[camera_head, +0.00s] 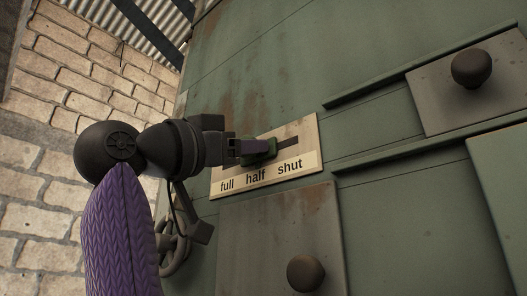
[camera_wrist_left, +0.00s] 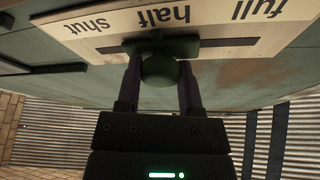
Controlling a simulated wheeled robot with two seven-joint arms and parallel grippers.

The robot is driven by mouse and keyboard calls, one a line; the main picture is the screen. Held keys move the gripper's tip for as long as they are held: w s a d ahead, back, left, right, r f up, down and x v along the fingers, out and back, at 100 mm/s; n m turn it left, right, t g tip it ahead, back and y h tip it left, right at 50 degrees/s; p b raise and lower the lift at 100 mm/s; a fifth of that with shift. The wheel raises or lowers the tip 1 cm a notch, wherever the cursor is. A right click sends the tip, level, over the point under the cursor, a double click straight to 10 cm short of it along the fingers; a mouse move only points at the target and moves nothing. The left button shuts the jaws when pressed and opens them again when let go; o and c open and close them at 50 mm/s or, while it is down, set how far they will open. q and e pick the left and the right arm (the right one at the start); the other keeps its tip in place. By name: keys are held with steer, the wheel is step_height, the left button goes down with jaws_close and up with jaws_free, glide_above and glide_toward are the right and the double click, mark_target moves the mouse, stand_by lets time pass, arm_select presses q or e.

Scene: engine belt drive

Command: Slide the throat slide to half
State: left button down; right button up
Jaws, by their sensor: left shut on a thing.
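The throat slide is a dark green knob (camera_head: 264,151) in a slot on a pale label plate (camera_head: 305,137) marked full, half and shut from left to right. It stands about level with the word half. My left gripper (camera_head: 250,150) comes in from the left and is shut on the knob. In the left wrist view the plate (camera_wrist_left: 110,24) is upside down. There the two fingers (camera_wrist_left: 159,85) lie on either side of the round knob (camera_wrist_left: 160,69), whose base is in line with half. My right gripper is not in view.
The plate is fixed to a green metal wall (camera_head: 265,75). A panel with a round dark knob (camera_head: 471,68) is at upper right, and another round knob (camera_head: 305,273) is below. A handwheel (camera_head: 172,245) sits behind my left arm. Raised rails (camera_head: 420,65) run along the wall.

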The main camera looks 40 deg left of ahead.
arm_select(q)
steer(key=shift+a+f, duration=0.1)
steer(key=shift+a, duration=0.65)
steer(key=shift+d, duration=0.5)
steer(key=c, duration=0.6)
jaws_free()
steer(key=shift+o, duration=1.4)
steer(key=shift+a, duration=0.1)
steer(key=shift+o, duration=0.4)
steer(key=shift+a, duration=0.2)
steer(key=b+v, duration=0.5)
steer(key=v, duration=0.5)
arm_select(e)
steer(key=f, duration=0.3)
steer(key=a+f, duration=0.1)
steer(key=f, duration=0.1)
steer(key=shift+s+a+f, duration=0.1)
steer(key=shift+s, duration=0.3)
